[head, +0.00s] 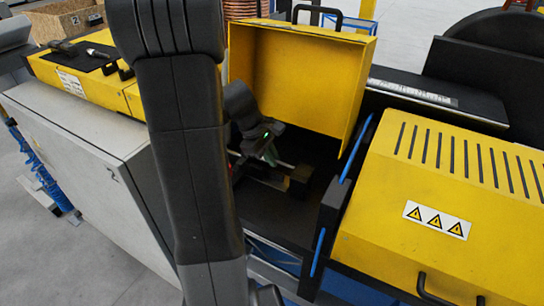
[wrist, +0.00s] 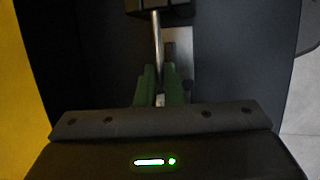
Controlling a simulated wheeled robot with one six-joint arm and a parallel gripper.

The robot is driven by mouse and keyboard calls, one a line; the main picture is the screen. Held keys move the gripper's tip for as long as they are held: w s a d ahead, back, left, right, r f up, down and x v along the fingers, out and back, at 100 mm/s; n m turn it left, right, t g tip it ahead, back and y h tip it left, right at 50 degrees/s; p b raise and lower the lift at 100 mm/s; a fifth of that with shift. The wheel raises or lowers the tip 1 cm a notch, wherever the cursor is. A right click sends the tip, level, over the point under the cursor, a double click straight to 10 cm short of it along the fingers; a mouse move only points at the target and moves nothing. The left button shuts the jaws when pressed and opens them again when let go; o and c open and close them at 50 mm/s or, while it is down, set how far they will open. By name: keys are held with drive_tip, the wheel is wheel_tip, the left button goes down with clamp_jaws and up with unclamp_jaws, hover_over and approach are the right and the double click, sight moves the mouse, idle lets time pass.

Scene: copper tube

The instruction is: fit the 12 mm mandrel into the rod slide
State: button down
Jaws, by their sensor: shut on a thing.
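My gripper (wrist: 160,82) has its green fingers shut on a thin, shiny metal rod, the mandrel (wrist: 157,38). In the wrist view the mandrel runs from between the fingers up to a dark block (wrist: 160,6) at the top edge. I cannot tell whether its far end is inside that block or only over it. A pale plate with a dark piece (wrist: 180,62) lies beside the rod, on its right; I cannot tell whether it is the rod slide. In the head view my gripper (head: 268,154) is down inside the machine's open bay, largely hidden by my wrist.
A raised yellow cover (head: 305,80) stands behind the bay. A vented yellow housing (head: 450,190) and a dark, blue-edged panel (head: 335,205) bound it on the right. A grey cabinet (head: 90,160) is on the left. A black mat (head: 82,54) with tools lies on the far-left yellow top.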

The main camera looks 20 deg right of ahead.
drive_tip(key=shift+f+b, duration=1.1)
drive_tip(key=shift+f, duration=0.35)
drive_tip(key=c, duration=1.5)
unclamp_jaws()
drive_tip(key=v, duration=1.4)
drive_tip(key=shift+d+f, duration=0.1)
drive_tip(key=shift+f, duration=0.1)
drive_tip(key=p+x, duration=0.1)
drive_tip(key=x, duration=1.1)
drive_tip(key=shift+s+d+f, duration=0.1)
drive_tip(key=shift+d+f, duration=0.05)
drive_tip(key=shift+d, duration=0.15)
drive_tip(key=shift+f, duration=0.2)
